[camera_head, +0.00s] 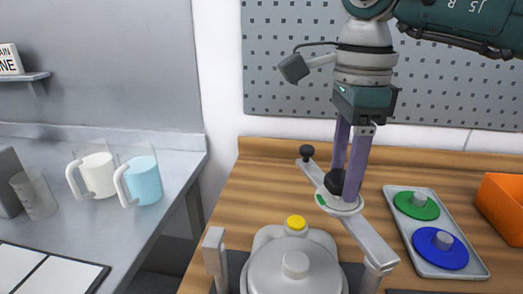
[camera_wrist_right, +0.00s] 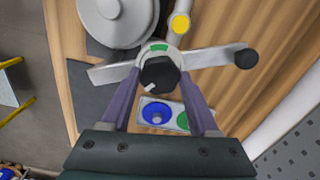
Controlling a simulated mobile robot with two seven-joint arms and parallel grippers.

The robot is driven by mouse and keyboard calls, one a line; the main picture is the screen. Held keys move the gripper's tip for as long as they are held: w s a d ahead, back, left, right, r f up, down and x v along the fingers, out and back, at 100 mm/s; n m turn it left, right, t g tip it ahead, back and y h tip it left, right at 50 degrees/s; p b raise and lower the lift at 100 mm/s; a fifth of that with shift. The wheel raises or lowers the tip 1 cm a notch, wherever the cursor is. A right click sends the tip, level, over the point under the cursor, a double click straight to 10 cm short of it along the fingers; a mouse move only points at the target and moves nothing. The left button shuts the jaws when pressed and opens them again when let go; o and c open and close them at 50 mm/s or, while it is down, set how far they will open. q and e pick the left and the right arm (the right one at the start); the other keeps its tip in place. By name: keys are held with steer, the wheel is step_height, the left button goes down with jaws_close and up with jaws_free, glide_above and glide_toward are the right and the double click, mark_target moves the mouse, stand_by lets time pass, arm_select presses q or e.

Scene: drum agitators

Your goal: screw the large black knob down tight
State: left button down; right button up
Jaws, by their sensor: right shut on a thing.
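The large black knob (camera_head: 336,182) sits on the round grey hub (camera_head: 340,205) of a flat metal bar (camera_head: 368,238). In the right wrist view the black knob (camera_wrist_right: 160,73) shows a short white mark at its lower left, and the hub has a green patch. My right gripper (camera_head: 346,190) reaches down from above with its purple fingers. The fingertips (camera_wrist_right: 160,76) are shut on the knob, one on each side. The bar's far arm ends in a small black handle knob (camera_head: 307,152). Whether any gap lies under the large knob cannot be seen. My left gripper is not in view.
A grey lidded drum (camera_head: 292,272) with a yellow button (camera_head: 296,223) stands in front, between upright posts. A tray (camera_head: 460,270) with green and blue discs lies right, beside an orange bin (camera_head: 503,205). Two jugs (camera_head: 142,180) stand on the left bench. A pegboard (camera_head: 280,90) is behind.

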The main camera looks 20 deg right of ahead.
steer(key=m, duration=0.5)
steer(key=shift+r+m, duration=0.1)
steer(key=shift+m, duration=0.2)
steer(key=m, duration=0.3)
steer(key=shift+m, duration=0.6)
steer(key=o, duration=1.4)
